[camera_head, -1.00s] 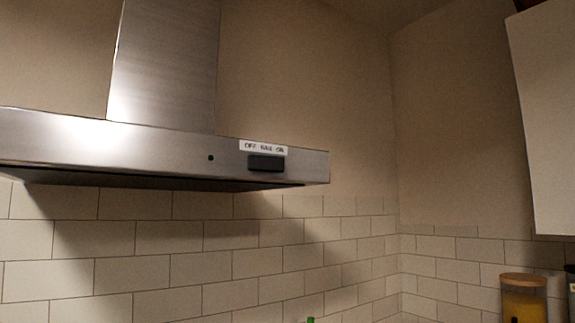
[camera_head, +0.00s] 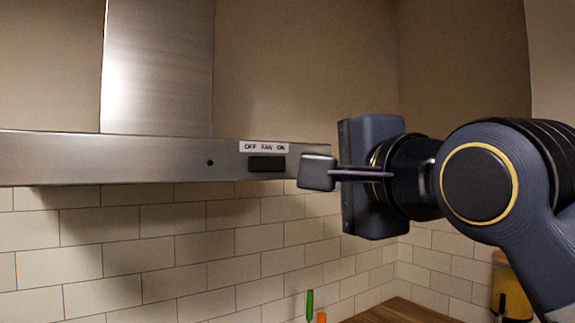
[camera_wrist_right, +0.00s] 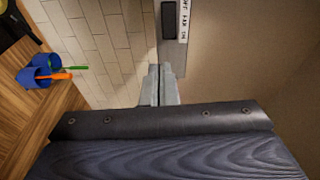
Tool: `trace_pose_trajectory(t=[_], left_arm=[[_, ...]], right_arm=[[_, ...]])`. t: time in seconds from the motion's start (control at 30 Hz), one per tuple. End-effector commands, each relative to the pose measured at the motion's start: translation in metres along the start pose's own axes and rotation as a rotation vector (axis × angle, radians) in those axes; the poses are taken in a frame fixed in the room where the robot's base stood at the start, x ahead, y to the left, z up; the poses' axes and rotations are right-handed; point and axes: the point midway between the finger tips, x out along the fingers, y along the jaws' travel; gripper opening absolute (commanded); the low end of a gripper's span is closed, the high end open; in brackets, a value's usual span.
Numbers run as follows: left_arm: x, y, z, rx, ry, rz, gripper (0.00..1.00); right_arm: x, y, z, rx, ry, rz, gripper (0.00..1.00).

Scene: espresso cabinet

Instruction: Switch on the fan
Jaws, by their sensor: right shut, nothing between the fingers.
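A steel range hood (camera_head: 120,158) spans the left of the head view. Its front edge carries a dark rectangular fan switch (camera_head: 266,163) below a white label (camera_head: 264,147) reading OFF FAN ON. The switch (camera_wrist_right: 168,20) and label (camera_wrist_right: 184,18) also show at the top of the right wrist view. My right gripper (camera_head: 317,172) is shut and empty, its fingertips just right of the switch and apart from it in the picture. The fingers (camera_wrist_right: 160,86) also show in the right wrist view, below the switch. My left gripper is not in view.
A white tiled wall (camera_head: 150,235) stands below and behind the hood. A wooden counter (camera_wrist_right: 40,110) holds blue containers (camera_wrist_right: 40,72) with green and orange-handled items. A jar with yellow contents (camera_head: 512,285) stands at the lower right, partly behind my right arm.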

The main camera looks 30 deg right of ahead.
Motion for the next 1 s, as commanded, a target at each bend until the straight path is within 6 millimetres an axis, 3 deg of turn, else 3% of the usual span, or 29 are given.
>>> trace_pose_trajectory(t=[0.1, 0.37, 0.53, 1.0], left_arm=[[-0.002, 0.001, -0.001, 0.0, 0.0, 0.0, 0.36], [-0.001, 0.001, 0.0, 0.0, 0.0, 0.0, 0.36], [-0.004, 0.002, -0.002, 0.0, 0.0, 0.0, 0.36], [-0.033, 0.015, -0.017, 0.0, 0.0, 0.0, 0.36]], right_arm=[[-0.004, -0.014, 0.0, 0.039, 0.004, -0.027, 0.0], [-0.004, -0.013, 0.0, 0.041, 0.003, -0.027, 0.0], [0.006, -0.015, 0.0, 0.04, 0.003, -0.025, 0.0], [0.099, -0.019, -0.001, 0.04, 0.003, -0.022, 0.0]])
